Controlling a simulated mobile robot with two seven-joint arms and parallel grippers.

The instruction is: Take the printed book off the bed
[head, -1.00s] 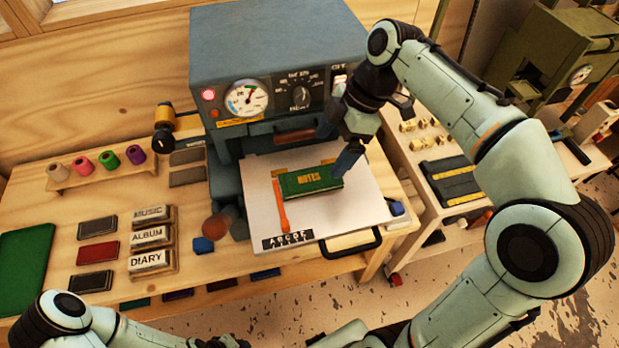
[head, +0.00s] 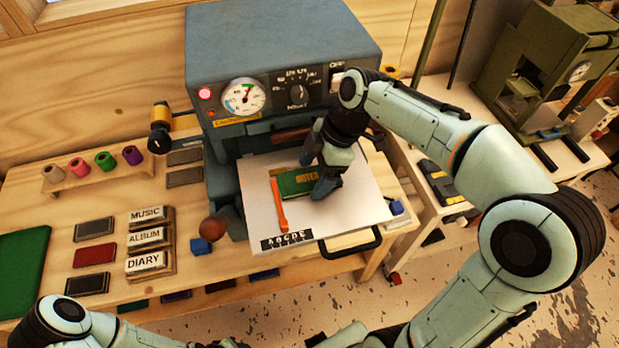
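The printed book (head: 292,184) is green with gold "NOTES" lettering. It lies flat on the pale bed (head: 352,212) of the blue-grey press. My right gripper (head: 318,174) is down at the book's right end, one finger at its far side and one at its near side, covering that end. The fingers are spread apart. Whether they touch the book is hard to see. My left gripper (head: 228,342) shows only in part at the bottom edge, and its fingers cannot be made out.
The press (head: 280,50) stands behind the bed. A dark handle (head: 352,245) juts from the front. Blocks marked MUSIC, ALBUM and DIARY (head: 150,262) sit left.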

